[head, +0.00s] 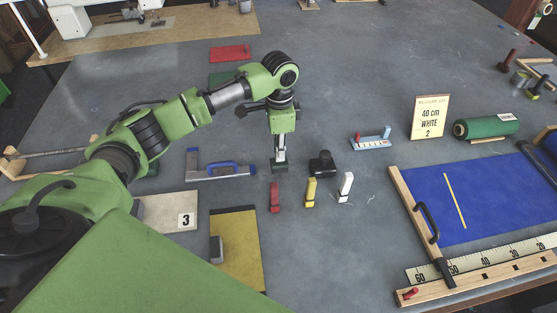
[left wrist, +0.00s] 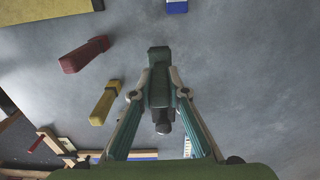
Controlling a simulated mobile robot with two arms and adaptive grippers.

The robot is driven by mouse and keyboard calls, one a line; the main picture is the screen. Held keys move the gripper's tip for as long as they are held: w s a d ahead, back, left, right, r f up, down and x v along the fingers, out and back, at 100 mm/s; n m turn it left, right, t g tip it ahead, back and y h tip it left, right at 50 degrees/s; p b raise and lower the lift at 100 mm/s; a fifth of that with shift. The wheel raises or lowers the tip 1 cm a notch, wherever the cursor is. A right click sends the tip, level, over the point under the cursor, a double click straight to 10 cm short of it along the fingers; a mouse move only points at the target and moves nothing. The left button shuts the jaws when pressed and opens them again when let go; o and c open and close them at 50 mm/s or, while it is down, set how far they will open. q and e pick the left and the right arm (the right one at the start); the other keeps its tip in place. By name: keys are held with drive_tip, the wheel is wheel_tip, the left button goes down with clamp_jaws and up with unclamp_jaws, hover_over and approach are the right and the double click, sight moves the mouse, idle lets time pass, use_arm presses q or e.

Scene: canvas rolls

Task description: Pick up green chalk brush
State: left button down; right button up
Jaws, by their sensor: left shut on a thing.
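The green chalk brush (left wrist: 159,88) sits between the fingers of my left gripper (left wrist: 160,95) in the left wrist view, with its long body pointing away from the palm. My left gripper is shut on it. In the head view my left gripper (head: 279,157) points down in the middle of the table, behind the red brush. A small dark green part of the brush (head: 279,169) shows under the fingertips; I cannot tell whether it touches the table. My right gripper is not in view.
A red brush (head: 275,198), a yellow brush (head: 310,191) and a white brush (head: 346,186) stand close in front. A black object (head: 322,165) is just right of my gripper.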

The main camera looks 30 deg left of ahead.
use_arm(q)
drive_tip(key=w+d+r+b, duration=0.4)
drive_tip(key=w+r, duration=0.5)
drive_tip(key=w, duration=0.3)
drive_tip(key=shift+w+d+r+b, duration=0.2)
drive_tip(key=shift+w+d+b, duration=0.2)
drive_tip(key=shift+b, duration=0.2)
drive_tip(key=shift+r, duration=0.15)
